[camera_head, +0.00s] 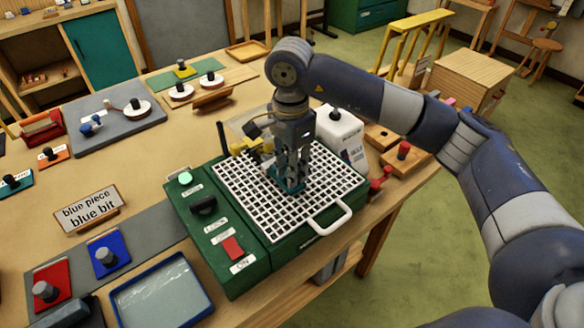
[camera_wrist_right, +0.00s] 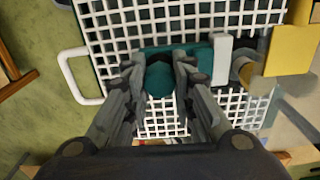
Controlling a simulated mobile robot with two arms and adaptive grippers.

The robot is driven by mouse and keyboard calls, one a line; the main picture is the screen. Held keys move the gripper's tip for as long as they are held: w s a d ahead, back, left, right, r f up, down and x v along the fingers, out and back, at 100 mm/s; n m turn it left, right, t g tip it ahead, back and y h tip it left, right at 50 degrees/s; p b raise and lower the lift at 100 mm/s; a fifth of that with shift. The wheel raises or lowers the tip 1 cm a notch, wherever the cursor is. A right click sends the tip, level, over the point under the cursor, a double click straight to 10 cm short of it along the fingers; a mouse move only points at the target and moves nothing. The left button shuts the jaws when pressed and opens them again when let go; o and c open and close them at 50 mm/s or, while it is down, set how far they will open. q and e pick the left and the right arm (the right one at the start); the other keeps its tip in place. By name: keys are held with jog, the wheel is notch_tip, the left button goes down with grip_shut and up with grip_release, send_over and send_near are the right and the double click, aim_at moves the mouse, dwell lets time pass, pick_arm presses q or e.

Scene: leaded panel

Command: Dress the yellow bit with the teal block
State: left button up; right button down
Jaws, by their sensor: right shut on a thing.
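My right gripper (camera_head: 289,178) is shut on the teal block (camera_head: 293,188), low over the white grid of the green grinder (camera_head: 181,215). In the right wrist view, the fingers (camera_wrist_right: 160,88) close around the round teal knob of the block (camera_wrist_right: 160,78). A pale strip (camera_wrist_right: 222,60) forms the block's right end there. Beside that end is a grey round part next to a yellow piece (camera_wrist_right: 290,50), which seems to be the yellow bit. Whether strip and round part touch is unclear. Yellow parts (camera_head: 244,146) also show behind the grid in the head view.
The white grid (camera_head: 250,190) has a handle (camera_head: 332,219) at its front right. A switch (camera_head: 233,247) and labels are on the green housing. A blue-rimmed tray (camera_head: 160,292), blue piece (camera_head: 108,255) and red piece (camera_head: 47,290) lie at front left.

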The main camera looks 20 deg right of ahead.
jog(key=shift+w+a, duration=0.25)
jog(key=shift+w, duration=0.4)
dwell(0.6)
jog(key=shift+d+b, duration=0.2)
jog(key=shift+b, duration=0.1)
jog(key=shift+w+d, duration=0.2)
jog(key=shift+d, duration=0.25)
jog(key=shift+w+d+b, duration=0.15)
jog(key=shift+d+b, duration=0.2)
jog(key=shift+b, duration=0.05)
jog(key=shift+w+d+r, duration=0.1)
jog(key=shift+w+d, duration=0.1)
jog(key=shift+d, duration=0.15)
jog(key=shift+s+a, duration=0.1)
jog(key=shift+a, duration=0.1)
dwell(0.5)
jog(key=shift+s+a+b, duration=0.25)
jog(key=shift+a+b, duration=0.05)
jog(key=shift+a, duration=0.2)
jog(key=shift+a, duration=0.3)
